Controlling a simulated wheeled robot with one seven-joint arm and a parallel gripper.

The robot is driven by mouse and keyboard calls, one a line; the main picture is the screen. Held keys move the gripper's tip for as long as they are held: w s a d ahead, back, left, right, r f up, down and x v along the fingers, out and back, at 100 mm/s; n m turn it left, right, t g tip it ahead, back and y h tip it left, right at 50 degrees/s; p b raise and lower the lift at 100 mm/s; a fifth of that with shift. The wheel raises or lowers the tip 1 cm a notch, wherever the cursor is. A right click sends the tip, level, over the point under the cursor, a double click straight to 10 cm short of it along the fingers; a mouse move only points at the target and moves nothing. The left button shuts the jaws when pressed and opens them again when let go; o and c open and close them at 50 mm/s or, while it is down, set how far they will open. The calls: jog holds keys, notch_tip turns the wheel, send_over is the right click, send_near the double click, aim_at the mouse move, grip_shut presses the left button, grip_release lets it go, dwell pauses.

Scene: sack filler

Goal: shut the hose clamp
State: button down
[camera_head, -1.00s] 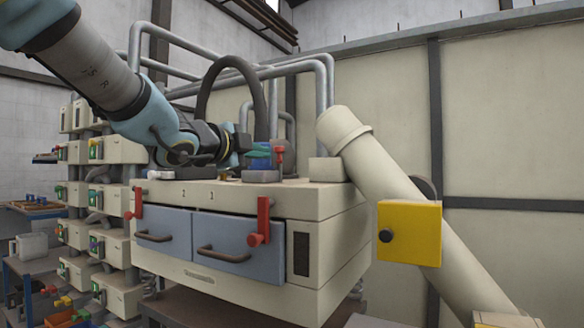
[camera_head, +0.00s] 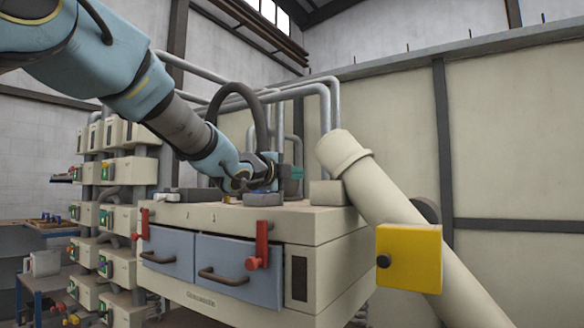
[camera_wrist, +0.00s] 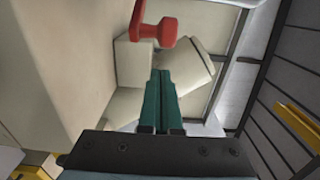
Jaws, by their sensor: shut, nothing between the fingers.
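A red handle (camera_wrist: 160,31), probably the hose clamp's lever, shows in the wrist view just beyond my fingertips, by a pale block (camera_wrist: 132,62). I cannot see contact. In the head view my wrist hides it. The black hose (camera_head: 232,91) arches over the machine top, and its lower end is hidden behind my arm. My gripper (camera_head: 297,173) is above the machine top near the hose's foot. Its green fingers (camera_wrist: 162,75) are together with nothing between them.
The cream machine (camera_head: 322,226) carries two blue-grey drawers with red latches (camera_head: 262,245) at its front. A pale block (camera_head: 327,194) and a thick slanted pipe (camera_head: 375,190) stand on the right, with a yellow box (camera_head: 410,258) on the pipe. Grey pipes (camera_head: 326,105) rise behind.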

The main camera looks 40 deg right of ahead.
jog(key=shift+w+a+r, duration=0.3)
jog(key=shift+w+a, duration=0.3)
jog(key=shift+w, duration=0.05)
jog(key=shift+w+a+f+p, duration=0.2)
jog(key=shift+w+a+p, duration=0.1)
jog(key=shift+w+p, duration=0.15)
jog(key=shift+w+r, duration=0.1)
jog(key=shift+w+a+p, duration=0.1)
jog(key=shift+a+p, duration=0.05)
jog(key=shift+p, duration=0.4)
jog(key=shift+a+m+g, duration=0.1)
jog(key=shift+m+g, duration=0.2)
jog(key=shift+g, duration=0.2)
